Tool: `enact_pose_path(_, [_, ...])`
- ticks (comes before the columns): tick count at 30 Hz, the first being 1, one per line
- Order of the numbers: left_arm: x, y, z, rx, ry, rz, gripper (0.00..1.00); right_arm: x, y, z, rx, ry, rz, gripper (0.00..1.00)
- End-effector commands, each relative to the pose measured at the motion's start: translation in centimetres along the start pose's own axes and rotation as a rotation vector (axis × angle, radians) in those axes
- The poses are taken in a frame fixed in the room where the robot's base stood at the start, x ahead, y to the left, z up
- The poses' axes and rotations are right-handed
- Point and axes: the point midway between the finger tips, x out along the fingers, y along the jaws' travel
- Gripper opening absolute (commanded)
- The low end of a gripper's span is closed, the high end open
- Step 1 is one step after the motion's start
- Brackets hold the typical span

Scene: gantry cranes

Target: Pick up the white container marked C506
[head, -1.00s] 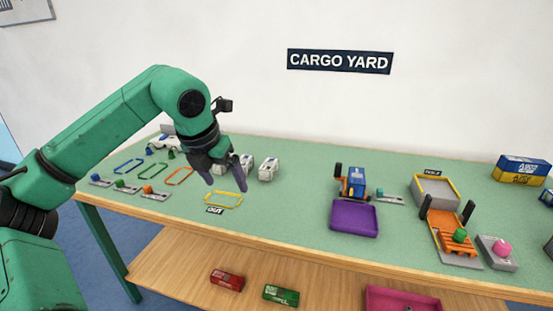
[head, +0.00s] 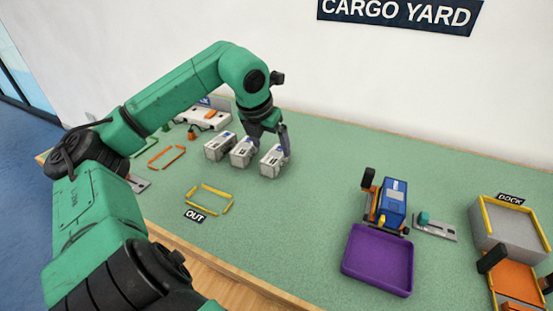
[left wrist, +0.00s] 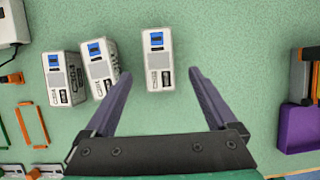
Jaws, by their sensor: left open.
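Three white containers with blue patches stand in a row on the green table: a left one (head: 219,146), a middle one (head: 242,153) and a right one (head: 272,162). They also show in the left wrist view as left (left wrist: 64,78), middle (left wrist: 99,68) and right (left wrist: 158,60). Their markings are too small to read surely, so I cannot tell which is C506. My left gripper (head: 270,142) is open above and behind the right container. In the left wrist view its fingertips (left wrist: 159,75) lie on either side of that container, not gripping it. My right gripper is not in view.
A yellow outline (head: 209,199) marked OUT lies in front of the containers. A purple tray (head: 378,260) and a blue vehicle (head: 393,203) stand to the right, with a grey dock box (head: 507,232) beyond. The table between containers and vehicle is clear.

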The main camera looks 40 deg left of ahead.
Motion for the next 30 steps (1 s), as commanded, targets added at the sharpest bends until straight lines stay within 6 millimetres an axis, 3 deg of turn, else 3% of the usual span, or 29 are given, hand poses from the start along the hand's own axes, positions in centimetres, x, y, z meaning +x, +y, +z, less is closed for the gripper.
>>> enact_pose_path(5, [1.9,0.0,0.2,-0.001,0.0,-0.002,0.91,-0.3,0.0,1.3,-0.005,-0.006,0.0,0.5])
enact_pose_path(9, [4.3,0.0,0.6,-0.001,0.002,-0.004,0.91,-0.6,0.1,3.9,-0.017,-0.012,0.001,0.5])
enact_pose_path(13, [6.3,0.1,0.5,-0.001,-0.001,-0.001,0.91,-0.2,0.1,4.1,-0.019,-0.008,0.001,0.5])
enact_pose_path(30, [6.9,0.2,0.3,0.001,-0.002,0.002,0.91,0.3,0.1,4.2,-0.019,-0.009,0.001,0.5])
